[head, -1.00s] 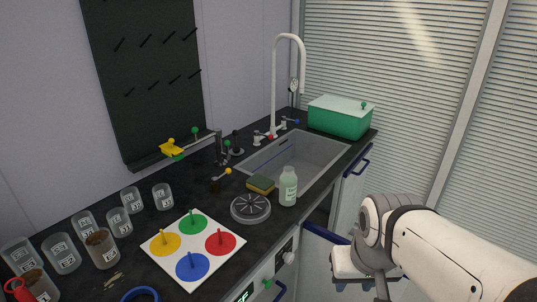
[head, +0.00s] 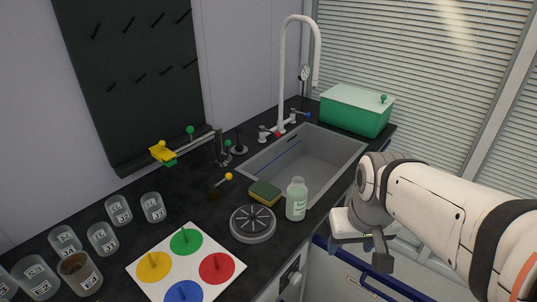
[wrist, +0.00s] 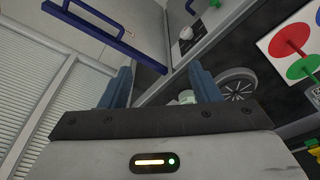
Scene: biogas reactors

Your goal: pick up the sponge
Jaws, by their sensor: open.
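The sponge (head: 265,192) is yellow with a dark green top. In the head view it lies on the black counter, at the near left corner of the sink, just left of and behind the pale green bottle (head: 296,199). I cannot make out the sponge in the wrist view. My gripper (wrist: 160,88) shows two blue fingers set wide apart with nothing between them. In the head view my arm is at the right, in front of the counter, with the gripper end low and well apart from the sponge.
A round grey slotted disc (head: 253,224) sits close in front of the sponge. The sink (head: 335,150) lies behind and right. A board with coloured discs (head: 225,287) and several clear beakers (head: 153,207) occupy the left counter. A blue handle (wrist: 95,22) crosses the wrist view.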

